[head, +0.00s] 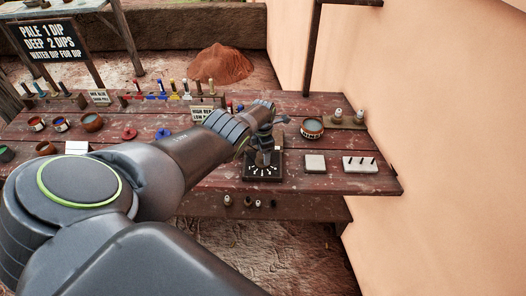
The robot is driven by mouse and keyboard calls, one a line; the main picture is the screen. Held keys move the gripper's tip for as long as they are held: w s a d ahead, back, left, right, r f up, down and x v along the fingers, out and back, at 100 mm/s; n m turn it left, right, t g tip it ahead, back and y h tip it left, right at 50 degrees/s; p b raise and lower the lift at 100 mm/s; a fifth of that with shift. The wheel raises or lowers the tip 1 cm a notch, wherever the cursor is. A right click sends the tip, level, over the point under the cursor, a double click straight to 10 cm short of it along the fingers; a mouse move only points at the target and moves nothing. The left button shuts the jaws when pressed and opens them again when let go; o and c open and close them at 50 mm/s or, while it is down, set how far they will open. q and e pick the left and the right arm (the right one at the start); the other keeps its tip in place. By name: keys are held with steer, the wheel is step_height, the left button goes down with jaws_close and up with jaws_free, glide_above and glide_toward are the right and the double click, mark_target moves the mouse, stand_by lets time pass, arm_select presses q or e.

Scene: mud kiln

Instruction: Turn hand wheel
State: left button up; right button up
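My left arm reaches across the table from the lower left. My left gripper (264,143) is over a black square plate (250,177) with white marks around its middle. A small dark upright part stands on the plate under the gripper. I cannot tell whether it is the hand wheel, or whether the fingers touch it, as the wrist and gripper cover most of it. The gripper's opening is too small and dark to read. My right gripper is not in view.
The dark red plank table (375,184) holds a bowl (312,128) and a pale square block (315,164) right of the plate. A white block with black pegs (360,164) lies near the right edge. Red (129,134) and blue rings lie left. A plaster wall (440,120) bounds the right.

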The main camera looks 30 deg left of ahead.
arm_select(q)
step_height(320, 180, up, 3)
steer(key=p, duration=0.3)
steer(key=shift+r+b, duration=0.1)
steer(key=shift+b, duration=0.2)
steer(key=shift+w+r, duration=0.15)
steer(key=shift+r, duration=0.25)
steer(key=shift+s+r+b, duration=0.2)
steer(key=shift+r+b, duration=0.35)
steer(key=shift+r, duration=0.3)
step_height(320, 180, up, 12)
steer(key=shift+f, duration=0.15)
